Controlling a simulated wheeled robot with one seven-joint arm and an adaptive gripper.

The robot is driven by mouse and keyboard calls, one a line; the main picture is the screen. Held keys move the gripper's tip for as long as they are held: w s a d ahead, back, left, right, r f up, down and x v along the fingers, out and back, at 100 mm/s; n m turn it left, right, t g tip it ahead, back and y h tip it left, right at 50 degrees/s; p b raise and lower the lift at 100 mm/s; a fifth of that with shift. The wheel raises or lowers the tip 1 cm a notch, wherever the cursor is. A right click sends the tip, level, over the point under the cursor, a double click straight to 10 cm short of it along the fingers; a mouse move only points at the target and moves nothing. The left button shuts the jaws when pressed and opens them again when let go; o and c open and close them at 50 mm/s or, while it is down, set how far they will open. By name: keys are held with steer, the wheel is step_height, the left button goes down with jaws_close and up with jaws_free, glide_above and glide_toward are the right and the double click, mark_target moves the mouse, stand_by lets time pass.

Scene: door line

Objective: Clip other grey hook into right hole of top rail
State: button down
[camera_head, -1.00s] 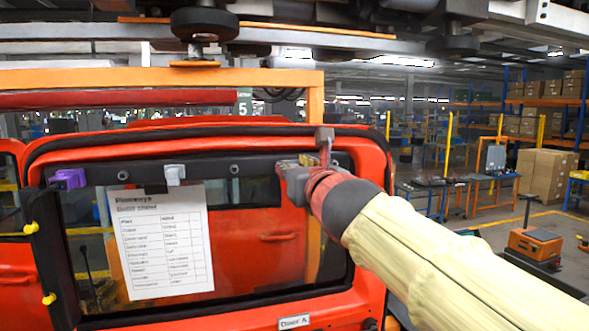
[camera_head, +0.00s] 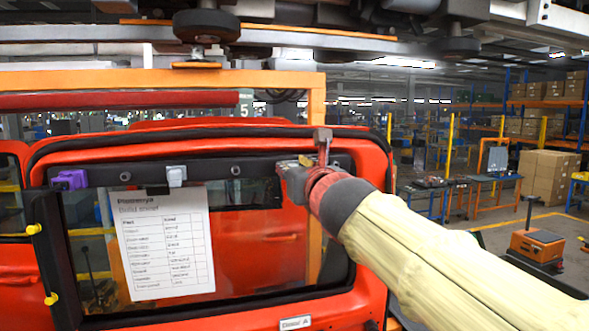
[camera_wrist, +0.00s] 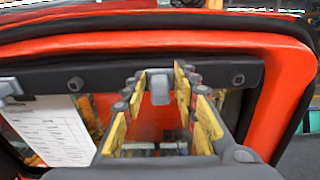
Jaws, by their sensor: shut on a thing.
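A grey hook (camera_wrist: 159,88) is between the yellow-padded fingers of my gripper (camera_wrist: 161,100) in the wrist view. My gripper is shut on it. The hook is at the right part of the dark top rail (camera_wrist: 205,76), against its face; I cannot tell whether it is seated in the hole. In the head view my gripper (camera_head: 303,172) is at the rail's right end and hides the held hook. Another grey hook (camera_head: 176,175) is on the rail's middle, above a printed sheet (camera_head: 168,245). It also shows at the left edge of the wrist view (camera_wrist: 9,88).
A purple clip (camera_head: 70,180) is at the rail's left end. The rail belongs to a red door (camera_head: 370,220) with a window. Yellow knobs (camera_head: 33,229) stick out at its left edge. An orange frame bar (camera_head: 285,78) and overhead line (camera_head: 340,42) are above.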

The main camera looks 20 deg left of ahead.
steer(key=c, duration=1.3)
jaws_free()
steer(key=shift+c, duration=0.2)
steer(key=v, duration=2.3)
steer(key=shift+s, duration=0.2)
